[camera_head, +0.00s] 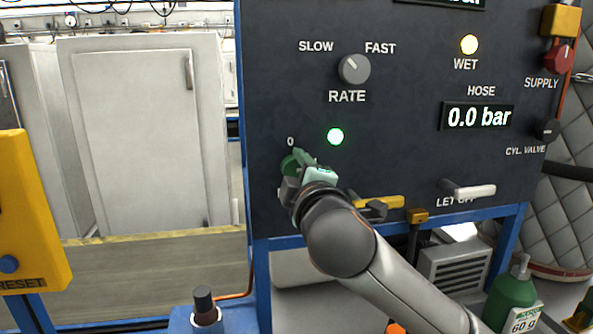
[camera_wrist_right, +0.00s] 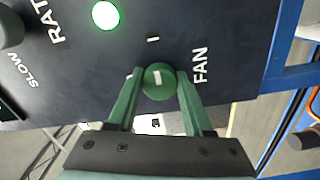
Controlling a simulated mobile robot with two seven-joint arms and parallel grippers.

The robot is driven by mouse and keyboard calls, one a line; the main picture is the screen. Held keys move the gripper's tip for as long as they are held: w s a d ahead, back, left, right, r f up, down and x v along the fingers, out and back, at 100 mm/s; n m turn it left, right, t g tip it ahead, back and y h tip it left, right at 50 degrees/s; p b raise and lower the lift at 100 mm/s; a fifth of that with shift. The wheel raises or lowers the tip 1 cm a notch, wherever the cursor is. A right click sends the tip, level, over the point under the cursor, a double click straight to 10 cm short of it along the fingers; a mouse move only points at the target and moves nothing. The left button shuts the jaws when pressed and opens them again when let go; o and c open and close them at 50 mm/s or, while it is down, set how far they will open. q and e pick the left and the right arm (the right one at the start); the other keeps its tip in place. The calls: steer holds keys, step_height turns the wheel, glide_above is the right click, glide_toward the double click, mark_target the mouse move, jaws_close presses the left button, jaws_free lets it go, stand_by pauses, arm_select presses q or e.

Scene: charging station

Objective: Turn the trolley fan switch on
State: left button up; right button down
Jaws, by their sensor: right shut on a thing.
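The fan switch is a round green knob with a white mark, low on the left of the dark panel; it shows in the right wrist view (camera_wrist_right: 158,82) beside the word FAN and partly in the head view (camera_head: 289,164). My right gripper (camera_wrist_right: 157,84) is shut on this knob, one green finger on each side; it also shows in the head view (camera_head: 298,165). The knob's white mark points toward the panel's "I" mark in the wrist view. A green lamp (camera_head: 335,136) above the knob is lit; it also shows in the wrist view (camera_wrist_right: 105,15). My left gripper is out of view.
The panel (camera_head: 300,100) also carries a grey rate knob (camera_head: 355,68), a lit wet lamp (camera_head: 469,44), a hose display (camera_head: 477,117), a yellow lever (camera_head: 380,202) and a white let-off lever (camera_head: 468,190). A yellow reset box (camera_head: 30,215) stands at left.

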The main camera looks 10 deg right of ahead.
steer(key=shift+c, duration=1.5)
jaws_free()
steer(key=s+b, duration=0.1)
steer(key=s, duration=1.1)
steer(key=shift+s, duration=0.25)
